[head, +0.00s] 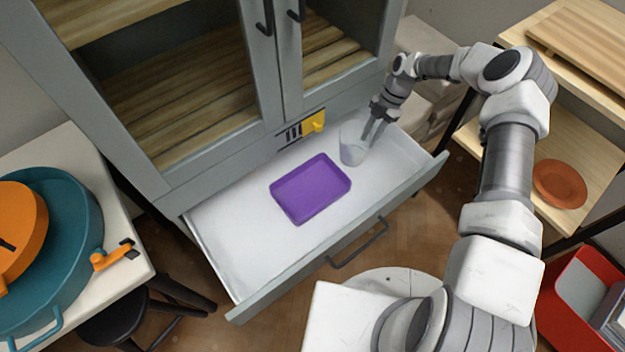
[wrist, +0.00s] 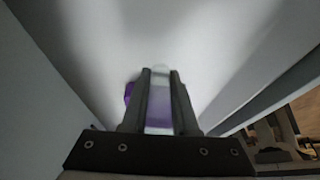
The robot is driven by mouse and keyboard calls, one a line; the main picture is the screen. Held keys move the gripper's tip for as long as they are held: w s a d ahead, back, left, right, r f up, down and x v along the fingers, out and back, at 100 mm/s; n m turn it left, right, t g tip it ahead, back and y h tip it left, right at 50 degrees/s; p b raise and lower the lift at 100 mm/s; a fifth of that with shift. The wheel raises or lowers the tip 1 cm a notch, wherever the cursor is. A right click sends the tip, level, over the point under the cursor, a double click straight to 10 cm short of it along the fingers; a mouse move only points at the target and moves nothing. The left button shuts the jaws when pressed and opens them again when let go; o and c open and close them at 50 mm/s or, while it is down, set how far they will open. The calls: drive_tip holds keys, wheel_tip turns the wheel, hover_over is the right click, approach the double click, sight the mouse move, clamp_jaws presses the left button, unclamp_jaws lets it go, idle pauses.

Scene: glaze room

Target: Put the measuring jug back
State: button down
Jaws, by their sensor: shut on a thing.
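The measuring jug (head: 352,144) is a clear, whitish vessel in the right part of the open drawer (head: 236,259), toward the back. It looks upright; I cannot tell whether its base touches the drawer floor. My gripper (head: 373,136) reaches down from the right and is shut on the jug at its right side. In the wrist view the jug (wrist: 158,110) shows as a pale, see-through strip between the two fingers, with a purple tint in it. The lower part of the jug is hidden there by the gripper body.
A purple tray (head: 311,188) lies in the drawer, left of the jug. The drawer's left part is bare. The grey cabinet (head: 170,178) rises behind it, with a yellow object (head: 314,122) at its lower edge. A shelf with an orange plate (head: 560,184) stands right.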

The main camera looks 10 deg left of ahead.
sight(370, 124)
drive_tip(key=r+m, duration=0.1)
drive_tip(key=r, duration=0.1)
drive_tip(key=r+m+p, duration=0.1)
drive_tip(key=r, duration=0.4)
drive_tip(key=shift+s+a+r+m+t+y+p, duration=0.15)
drive_tip(key=shift+a+r+m+t+y+p, duration=0.1)
drive_tip(key=shift+m+t+y+p, duration=0.15)
drive_tip(key=s+a+r+m+t+p, duration=0.1)
drive_tip(key=s+r+m+t+p, duration=0.35)
drive_tip(key=m, duration=0.55)
drive_tip(key=s+d+r+m+t+h+p, duration=0.2)
drive_tip(key=s+d+m+p, duration=0.4)
drive_tip(key=s+d+m, duration=0.5)
drive_tip(key=d+r+m+h, duration=0.1)
drive_tip(key=m, duration=0.3)
drive_tip(key=shift+s+d+r+t+h, duration=0.15)
drive_tip(key=shift+s+r+t+h, duration=0.15)
drive_tip(key=shift+s+t, duration=0.05)
